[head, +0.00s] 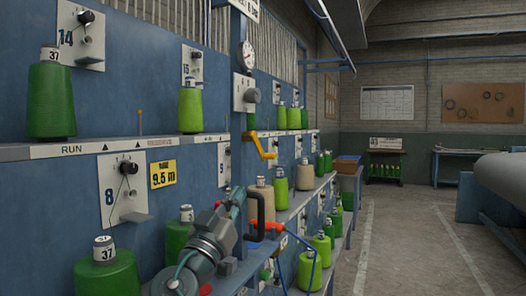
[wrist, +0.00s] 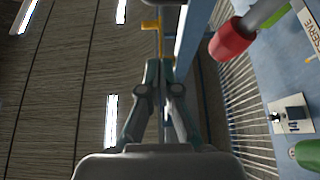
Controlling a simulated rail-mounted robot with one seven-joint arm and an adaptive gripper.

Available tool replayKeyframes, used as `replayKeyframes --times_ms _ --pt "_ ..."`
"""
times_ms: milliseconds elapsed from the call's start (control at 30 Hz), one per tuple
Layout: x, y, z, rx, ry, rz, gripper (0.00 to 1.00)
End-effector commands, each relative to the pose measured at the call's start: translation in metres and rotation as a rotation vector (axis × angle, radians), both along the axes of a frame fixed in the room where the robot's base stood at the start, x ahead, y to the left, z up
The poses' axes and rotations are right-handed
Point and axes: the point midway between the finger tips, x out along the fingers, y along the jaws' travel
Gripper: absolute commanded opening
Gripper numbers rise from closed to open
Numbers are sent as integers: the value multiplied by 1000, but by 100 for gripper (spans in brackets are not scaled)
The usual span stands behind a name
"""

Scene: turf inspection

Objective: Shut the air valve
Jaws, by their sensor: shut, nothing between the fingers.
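A yellow cranked lever (head: 262,145) sticks out from the blue upright post, below the round pressure gauge (head: 247,55); I take it as the air valve's handle. In the wrist view the yellow lever (wrist: 152,25) shows beyond my fingertips, beside the blue post. My gripper (head: 239,194) is shut and empty, pointing up, below the lever in the head view. In the wrist view my gripper (wrist: 165,66) has its fingertips together, and they overlap the lower end of the lever in the picture. I cannot tell whether they touch. The valve body is not clear.
Green yarn cones (head: 50,100) stand on the shelves of the blue machine (head: 100,80). An orange-red fitting (head: 265,228) with a black loop and blue hose is right of my gripper. A red-tipped part (wrist: 228,42) is close in the wrist view. The aisle (head: 410,245) is clear.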

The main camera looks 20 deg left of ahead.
Motion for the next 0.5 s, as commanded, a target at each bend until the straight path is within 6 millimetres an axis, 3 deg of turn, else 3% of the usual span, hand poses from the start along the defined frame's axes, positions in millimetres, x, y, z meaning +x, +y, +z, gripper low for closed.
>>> replayKeyframes --times_ms 33,500 --pt "0 4 15 -11 7 4 0" --pt "-4 23 35 -74 79 17 0"
